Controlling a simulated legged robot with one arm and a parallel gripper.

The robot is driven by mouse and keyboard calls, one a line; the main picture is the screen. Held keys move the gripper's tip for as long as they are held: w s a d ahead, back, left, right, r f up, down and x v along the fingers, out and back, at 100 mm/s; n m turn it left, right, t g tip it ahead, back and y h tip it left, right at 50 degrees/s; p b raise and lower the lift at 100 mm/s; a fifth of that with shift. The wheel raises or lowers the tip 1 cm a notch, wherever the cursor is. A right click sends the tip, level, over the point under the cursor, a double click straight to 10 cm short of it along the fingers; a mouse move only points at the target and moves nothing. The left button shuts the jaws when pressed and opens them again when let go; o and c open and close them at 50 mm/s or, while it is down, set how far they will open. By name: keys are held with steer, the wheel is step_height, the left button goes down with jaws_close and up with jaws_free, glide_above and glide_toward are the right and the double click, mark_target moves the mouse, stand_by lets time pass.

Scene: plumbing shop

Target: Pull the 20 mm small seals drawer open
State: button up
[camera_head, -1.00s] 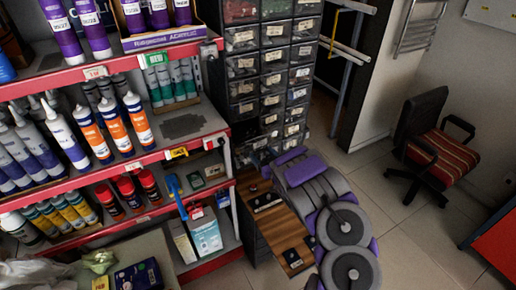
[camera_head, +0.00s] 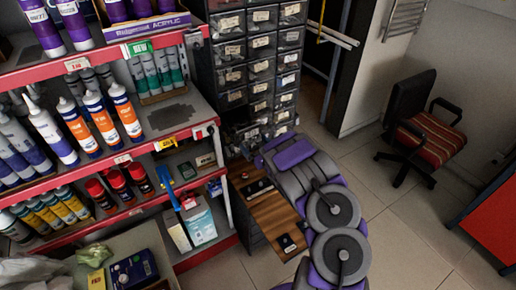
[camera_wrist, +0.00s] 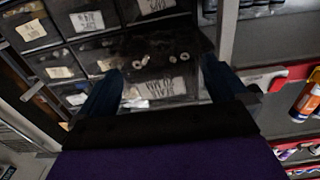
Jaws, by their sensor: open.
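The dark drawer cabinet (camera_head: 262,70) stands left of centre in the head view, with rows of small white-labelled drawers. My gripper (camera_wrist: 162,88) is open at the cabinet front in the wrist view, its two dark fingers apart. Between them is a dark drawer front with a white label (camera_wrist: 156,88), blurred and seemingly upside down. Small pale rings (camera_wrist: 141,62) show just above this label. I cannot read the label surely or tell whether this drawer is shut, or whether the fingers touch it. In the head view my arm hides the gripper.
Red-edged shelves (camera_head: 150,150) with sealant tubes and cans stand close on the left. A wooden-topped unit (camera_head: 265,208) is beside my arm. An office chair (camera_head: 425,125) stands at the right. Tiled floor (camera_head: 400,220) is free between the chair and my arm.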

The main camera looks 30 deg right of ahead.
steer(key=s, duration=1.7)
steer(key=shift+s+d+p, duration=0.15)
steer(key=shift+d+p, duration=0.2)
steer(key=shift+p, duration=0.05)
steer(key=shift+f, duration=0.1)
step_height(320, 180, up, 3)
steer(key=w+d+n+g+h, duration=0.2)
steer(key=w+g+h, duration=0.1)
steer(key=g, duration=0.4)
steer(key=s+a+r+m+g+h+b, duration=0.1)
steer(key=s+a+r+m+g+h, duration=0.2)
steer(key=s+r, duration=0.35)
steer(key=s+a+r+g+y, duration=0.2)
steer(key=s+a+r+g, duration=0.3)
steer(key=s+a, duration=0.6)
steer(key=s+a+r+g+y+b, duration=0.1)
steer(key=s+a+r+g+y, duration=0.2)
steer(key=s+a, duration=0.9)
steer(key=s+r+g, duration=0.1)
steer(key=s+r, duration=0.1)
steer(key=s, duration=0.4)
steer(key=shift+a+n+g, duration=0.15)
steer(key=shift+n+g, duration=0.15)
steer(key=shift+g, duration=0.1)
